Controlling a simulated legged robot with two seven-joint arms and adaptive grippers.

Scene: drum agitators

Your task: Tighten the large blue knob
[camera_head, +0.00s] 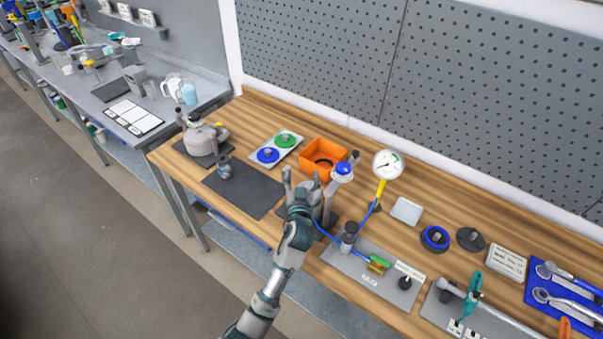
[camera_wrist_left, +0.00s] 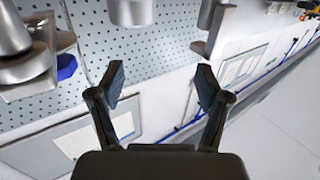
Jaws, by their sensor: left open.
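A large blue knob (camera_head: 343,169) with a white collar sits at the top of an upright metal post (camera_head: 328,207) on the wooden bench. My left gripper (camera_head: 302,184) is open, just left of the post and a little lower than the knob, apart from it. In the left wrist view the left gripper (camera_wrist_left: 160,82) has its two fingers spread with nothing between them. Grey metal parts (camera_wrist_left: 30,70) fill the upper left there, with a blue piece (camera_wrist_left: 66,66) partly hidden behind them; I cannot tell if it is the knob. My right gripper is out of view.
An orange bin (camera_head: 323,157) stands behind the gripper, and a pressure gauge (camera_head: 387,164) on a yellow stem stands right of the knob. A blue hose (camera_head: 324,232) runs low near the post. A dark mat (camera_head: 243,190) lies left, mostly clear.

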